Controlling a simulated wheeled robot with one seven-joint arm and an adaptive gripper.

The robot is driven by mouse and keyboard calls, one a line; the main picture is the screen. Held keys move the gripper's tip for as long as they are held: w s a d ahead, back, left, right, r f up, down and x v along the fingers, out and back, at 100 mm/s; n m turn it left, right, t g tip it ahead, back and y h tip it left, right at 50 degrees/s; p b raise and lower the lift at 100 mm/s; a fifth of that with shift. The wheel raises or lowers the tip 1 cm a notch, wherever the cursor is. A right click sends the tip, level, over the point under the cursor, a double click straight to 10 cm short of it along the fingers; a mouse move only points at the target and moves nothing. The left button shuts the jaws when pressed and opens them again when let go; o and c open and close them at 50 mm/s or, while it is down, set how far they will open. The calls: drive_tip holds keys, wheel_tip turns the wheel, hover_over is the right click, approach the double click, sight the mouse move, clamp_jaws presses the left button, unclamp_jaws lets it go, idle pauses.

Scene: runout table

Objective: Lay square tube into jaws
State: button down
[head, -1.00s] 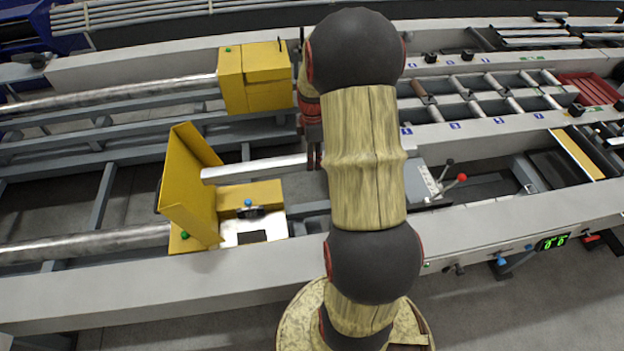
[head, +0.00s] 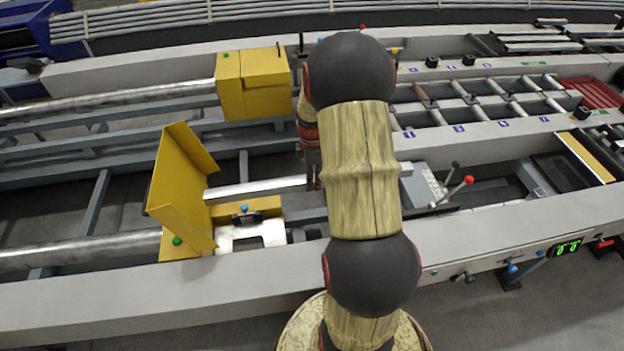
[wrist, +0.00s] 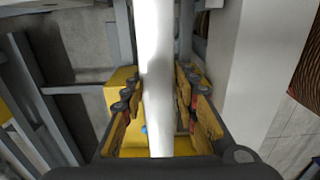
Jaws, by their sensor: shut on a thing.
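The square tube (head: 256,189) is pale, bright metal and lies roughly level, left to right in the head view. My gripper (head: 314,178) is shut on it near the tube's right visible part; my arm hides the rest. In the wrist view the tube (wrist: 157,60) runs between the two fingers of my gripper (wrist: 157,95). The tube's left end is beside the open yellow guard (head: 180,190), above a yellow block and a silver notched plate (head: 226,236). I cannot tell whether the tube touches them, nor clearly make out the jaws.
A grey block with a red-knobbed lever (head: 468,180) stands right of my arm. A closed yellow housing (head: 255,82) stands on the back rail. Round bars lie at left. A roller track and red tray (head: 596,92) are at the back right. The pale front rail (head: 120,290) is clear.

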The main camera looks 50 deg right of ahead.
drive_tip(key=shift+r, duration=0.1)
wheel_tip(320, 180, down, 24)
drive_tip(key=b, duration=1.1)
drive_tip(key=shift+r, duration=0.2)
idle(0.9)
drive_tip(key=shift+d, duration=0.1)
drive_tip(key=c, duration=1.7)
unclamp_jaws()
drive_tip(key=o, duration=0.4)
drive_tip(key=shift+s+f, duration=0.1)
drive_tip(key=shift+f, duration=0.05)
wheel_tip(320, 180, up, 12)
